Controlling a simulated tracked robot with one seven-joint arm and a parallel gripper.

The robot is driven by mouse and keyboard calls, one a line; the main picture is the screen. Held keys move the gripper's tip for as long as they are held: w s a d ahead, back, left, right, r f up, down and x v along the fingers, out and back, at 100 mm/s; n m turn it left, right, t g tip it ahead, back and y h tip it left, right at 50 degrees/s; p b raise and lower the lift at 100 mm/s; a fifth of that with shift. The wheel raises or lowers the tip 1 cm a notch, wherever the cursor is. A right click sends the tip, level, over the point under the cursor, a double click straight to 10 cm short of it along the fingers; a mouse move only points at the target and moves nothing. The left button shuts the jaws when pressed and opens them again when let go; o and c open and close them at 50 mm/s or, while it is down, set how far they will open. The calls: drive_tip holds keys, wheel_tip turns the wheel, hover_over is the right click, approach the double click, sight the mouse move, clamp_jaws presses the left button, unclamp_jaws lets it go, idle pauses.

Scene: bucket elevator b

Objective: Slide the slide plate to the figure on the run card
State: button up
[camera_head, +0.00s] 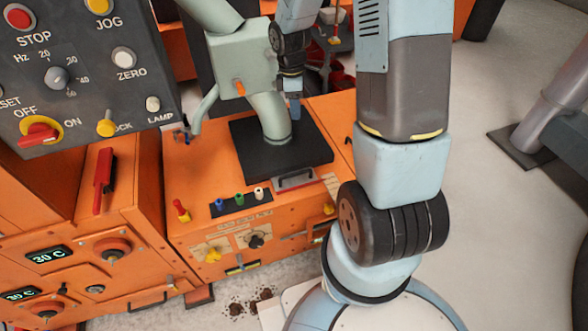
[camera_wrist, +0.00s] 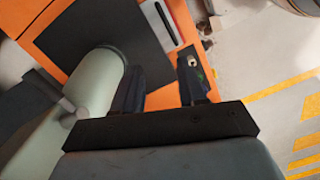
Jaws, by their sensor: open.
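The slide plate appears to be the grey metal piece with a bar handle (camera_head: 295,180) at the front edge of the black square plate under the green spout. A similar grey piece shows in the wrist view (camera_wrist: 176,36), beyond my fingertips. A pale scale strip (camera_head: 331,184) lies to its right; its figures are too small to read. My gripper (camera_head: 294,108) points down beside the spout, above the black plate. In the wrist view my gripper (camera_wrist: 162,80) is open with nothing between its two dark fingers. I cannot tell which pale label is the run card.
The green spout (camera_head: 272,118) stands close left of my gripper. The orange machine (camera_head: 190,235) carries knobs, levers and coloured buttons on its front. A grey control panel (camera_head: 80,75) stands at upper left. Open floor (camera_head: 490,230) lies to the right.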

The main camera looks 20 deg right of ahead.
drive_tip(key=f+n, duration=0.1)
drive_tip(key=f, duration=0.7)
drive_tip(key=s+f+n+g, duration=0.1)
drive_tip(key=f, duration=0.8)
drive_tip(key=s+a+f+n, duration=0.1)
drive_tip(key=f, duration=0.7)
drive_tip(key=shift+s+f+n+g+y, duration=0.2)
drive_tip(key=shift+f+n+g+y, duration=0.1)
drive_tip(key=shift+f+n, duration=0.1)
clamp_jaws()
